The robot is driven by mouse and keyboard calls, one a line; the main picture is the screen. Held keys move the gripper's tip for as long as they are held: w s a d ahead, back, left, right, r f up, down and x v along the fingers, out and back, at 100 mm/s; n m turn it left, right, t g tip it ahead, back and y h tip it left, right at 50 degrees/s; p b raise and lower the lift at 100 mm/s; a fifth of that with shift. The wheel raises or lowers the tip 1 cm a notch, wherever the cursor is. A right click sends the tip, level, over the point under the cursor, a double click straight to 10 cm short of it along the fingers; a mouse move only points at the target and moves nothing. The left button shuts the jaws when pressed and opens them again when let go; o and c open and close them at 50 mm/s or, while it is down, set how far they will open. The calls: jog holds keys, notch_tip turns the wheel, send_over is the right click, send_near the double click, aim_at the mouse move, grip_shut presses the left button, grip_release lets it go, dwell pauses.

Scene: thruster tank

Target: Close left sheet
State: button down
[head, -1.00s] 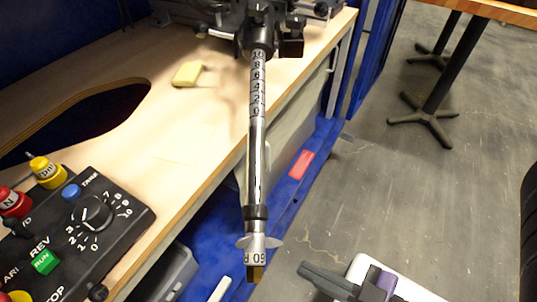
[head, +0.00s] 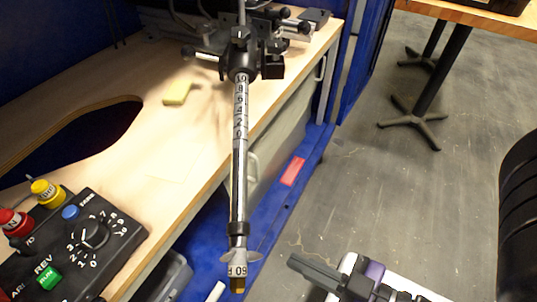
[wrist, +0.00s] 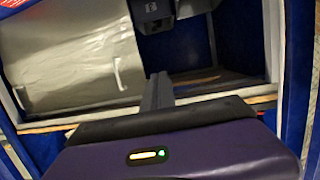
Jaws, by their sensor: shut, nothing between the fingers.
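A grey sheet (wrist: 70,65) with a thin white handle (wrist: 119,73) covers the left part of the opening in the wrist view. To its right the opening shows a dark interior. In the head view, a grey sheet (head: 283,125) with a pale handle (head: 252,166) shows under the table edge, partly hidden by the metal rod. My gripper (head: 298,263) is at the lower middle of the head view, apart from the sheet. In the wrist view its fingers (wrist: 157,88) are together and empty, pointing to the right of the handle.
A graduated metal rod (head: 239,185) hangs in front of the wooden tabletop (head: 185,135). A control box (head: 75,245) with knob and buttons sits at left. A blue frame with a red label (head: 292,171) runs below.

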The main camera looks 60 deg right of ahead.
jog(key=w+d+r+m+h+p, duration=0.4)
jog(key=w+d+r+h+p, duration=0.2)
jog(key=w+d+r+p, duration=0.55)
jog(key=w+d+f+m+g+y+p, duration=0.15)
jog(key=d+g+p, duration=0.25)
jog(key=d+p, duration=0.85)
jog(key=w+d+g+y+p, duration=0.2)
jog(key=w+d+g+p, duration=0.15)
jog(key=d+p, duration=0.9)
jog(key=s+a+f+n+g+y, duration=0.2)
jog(key=s+a+n+y, duration=0.2)
jog(key=a+n+y, duration=0.5)
jog(key=w+a+f+m, duration=0.3)
jog(key=w+a+f, duration=0.2)
jog(key=a+f, duration=0.3)
jog(key=shift+w+a+h, duration=0.2)
jog(key=shift+a+h, duration=0.15)
jog(key=shift+a, duration=0.4)
jog(key=shift+f+m, duration=0.1)
jog(key=shift+m, duration=0.15)
